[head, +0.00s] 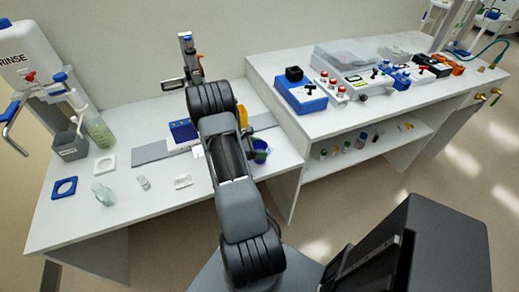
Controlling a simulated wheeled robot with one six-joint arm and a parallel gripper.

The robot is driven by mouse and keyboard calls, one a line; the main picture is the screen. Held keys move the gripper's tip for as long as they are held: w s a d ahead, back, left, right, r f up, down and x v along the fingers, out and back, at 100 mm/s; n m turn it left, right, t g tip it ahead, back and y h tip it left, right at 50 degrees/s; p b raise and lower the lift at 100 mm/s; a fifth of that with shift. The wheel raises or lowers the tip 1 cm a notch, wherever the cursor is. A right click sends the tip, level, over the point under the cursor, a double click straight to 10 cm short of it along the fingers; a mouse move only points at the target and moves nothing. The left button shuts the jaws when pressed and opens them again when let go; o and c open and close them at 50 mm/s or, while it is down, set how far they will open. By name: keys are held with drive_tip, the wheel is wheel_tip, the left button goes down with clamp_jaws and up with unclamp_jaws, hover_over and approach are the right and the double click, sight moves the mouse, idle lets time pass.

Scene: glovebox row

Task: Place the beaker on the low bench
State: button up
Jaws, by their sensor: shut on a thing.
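The low bench (120,222) is the long white surface on the left, below the higher bench. A small clear glass vessel (103,193) is on its left front part; I cannot tell if it is the beaker. My arm reaches forward over the low bench. My gripper does not show; the arm's links hide the area behind them. Any beaker in it is hidden too. A blue cup-like thing (261,152) shows just right of the arm, partly covered by it.
A blue square ring (64,188), a white square (105,165), a dark grey cup (70,147) and a greenish bottle (100,133) are at left. A blue box (183,130) and an upright stand (187,55) are behind. The higher bench (275,68) holds equipment. The front middle is fairly clear.

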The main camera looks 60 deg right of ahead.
drive_tip(key=shift+f, duration=0.45)
drive_tip(key=shift+f, duration=0.1)
drive_tip(key=shift+f, duration=0.15)
drive_tip(key=o, duration=1)
drive_tip(key=shift+c, duration=0.2)
